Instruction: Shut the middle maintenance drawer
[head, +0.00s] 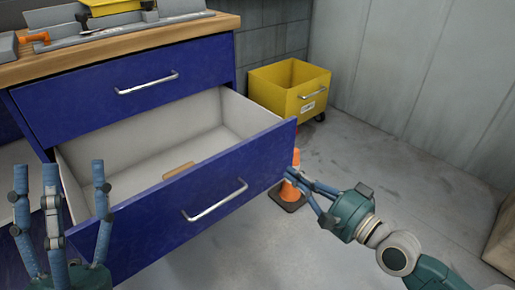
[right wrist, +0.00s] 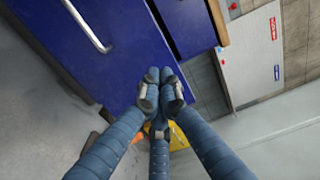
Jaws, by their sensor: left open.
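The middle drawer (head: 205,200) is pulled well out of the blue cabinet, with its pale inside showing. Its blue front carries a silver bar handle (head: 215,201); a silver handle on a blue front also shows in the right wrist view (right wrist: 86,26). My right gripper (head: 296,172) is at the right end of the drawer front. In the right wrist view its fingertips (right wrist: 160,88) are together, close to the blue panel; whether they touch is unclear. My left gripper (head: 58,180) is open, fingers upright, in front of the drawer's left side.
A blue drawer (head: 105,90) above is shut under the wooden top (head: 150,40), which holds tools. A pale open interior (head: 15,165) shows at far left. A yellow wheeled bin (head: 290,88) and an orange cone (head: 290,188) stand right of the cabinet.

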